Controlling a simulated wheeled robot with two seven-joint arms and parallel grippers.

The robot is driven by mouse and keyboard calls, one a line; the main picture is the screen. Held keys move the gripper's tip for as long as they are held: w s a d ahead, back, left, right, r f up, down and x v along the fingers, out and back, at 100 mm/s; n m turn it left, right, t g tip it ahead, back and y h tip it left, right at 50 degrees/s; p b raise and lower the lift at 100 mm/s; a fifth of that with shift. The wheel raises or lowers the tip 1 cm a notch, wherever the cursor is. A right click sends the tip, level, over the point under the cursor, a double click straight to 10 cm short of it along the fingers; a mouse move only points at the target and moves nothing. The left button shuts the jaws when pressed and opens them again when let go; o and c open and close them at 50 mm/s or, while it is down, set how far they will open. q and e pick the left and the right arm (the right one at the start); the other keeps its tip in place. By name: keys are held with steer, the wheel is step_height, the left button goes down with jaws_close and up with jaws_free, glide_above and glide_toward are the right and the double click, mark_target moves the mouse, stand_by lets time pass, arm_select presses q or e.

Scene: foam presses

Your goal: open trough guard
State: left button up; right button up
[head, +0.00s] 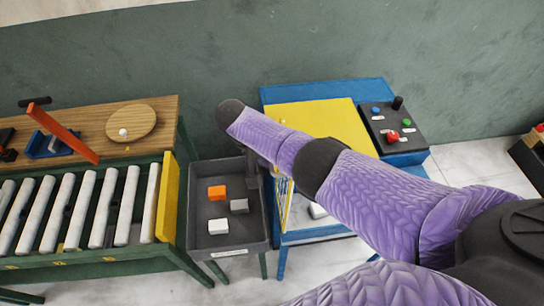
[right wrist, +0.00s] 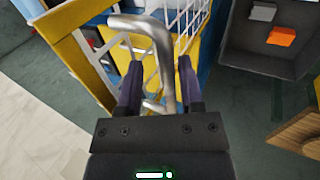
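The guard is a white mesh panel in a yellow frame (right wrist: 88,66); a narrow strip of it (head: 284,203) shows at the left front of the blue press in the head view. A bent grey bar handle (right wrist: 163,42) stands out from the guard. My right gripper (right wrist: 158,82) is open, with one dark finger on each side of the handle. I cannot tell whether either finger touches it. In the head view my purple right arm hides much of the guard and the press front. My left gripper is not in view.
The press has a yellow top (head: 316,116) and a control box (head: 391,126) with a red button. A grey tray (head: 228,248) with orange, grey and white blocks stands close to its left. A roller conveyor (head: 98,208) and a wooden bench (head: 75,130) are farther left.

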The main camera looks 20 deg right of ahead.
steer(key=shift+r, duration=0.1)
steer(key=v, duration=1)
steer(key=shift+p, duration=0.35)
